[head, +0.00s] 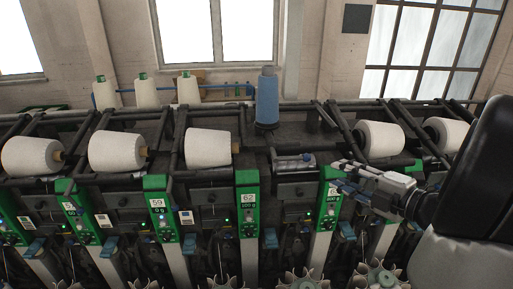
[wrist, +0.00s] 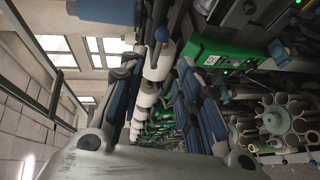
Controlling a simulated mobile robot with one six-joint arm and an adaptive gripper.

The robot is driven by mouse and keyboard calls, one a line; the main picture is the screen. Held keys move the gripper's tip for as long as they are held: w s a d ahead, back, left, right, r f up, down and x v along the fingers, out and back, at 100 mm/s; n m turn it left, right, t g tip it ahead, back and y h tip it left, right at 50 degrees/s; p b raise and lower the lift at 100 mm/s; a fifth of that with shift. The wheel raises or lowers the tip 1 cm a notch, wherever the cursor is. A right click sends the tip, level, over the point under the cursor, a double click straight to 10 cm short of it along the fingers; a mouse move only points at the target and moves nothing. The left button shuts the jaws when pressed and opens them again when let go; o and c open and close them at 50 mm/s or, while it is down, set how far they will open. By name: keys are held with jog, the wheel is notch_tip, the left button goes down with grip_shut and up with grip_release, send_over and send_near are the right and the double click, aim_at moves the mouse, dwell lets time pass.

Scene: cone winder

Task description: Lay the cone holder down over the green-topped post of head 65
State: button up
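The green-topped post (head: 330,185) just right of the post marked 62 stands below my gripper; its number is partly covered and I cannot read it. A grey bare cylinder (head: 293,164), seemingly part of the cone holder, lies level to the left of this post. My gripper (head: 337,174) comes in from the right, its fingers pointing left, above and in front of the post. In the wrist view the two fingers (wrist: 158,88) are apart. A dark rod with a blue knob (wrist: 161,35) shows beyond their tips; I cannot tell whether they touch it.
A blue cone (head: 267,100) stands upright behind the cylinder. White cones lie on the heads to the left (head: 208,147) and right (head: 380,139). The post marked 62 (head: 248,203) is to the left. Dark rails (head: 325,113) cross behind my gripper.

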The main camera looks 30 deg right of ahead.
aim_at(298, 159)
jog(key=w+f, duration=0.1)
jog(key=w, duration=0.4)
jog(key=w+a+f, duration=0.1)
jog(key=w, duration=0.4)
jog(key=w+a+p, duration=0.1)
jog(key=w, duration=0.4)
jog(key=shift+w+a+f, duration=0.2)
jog(key=shift+w+f, duration=0.2)
jog(key=shift+c, duration=0.2)
grip_shut()
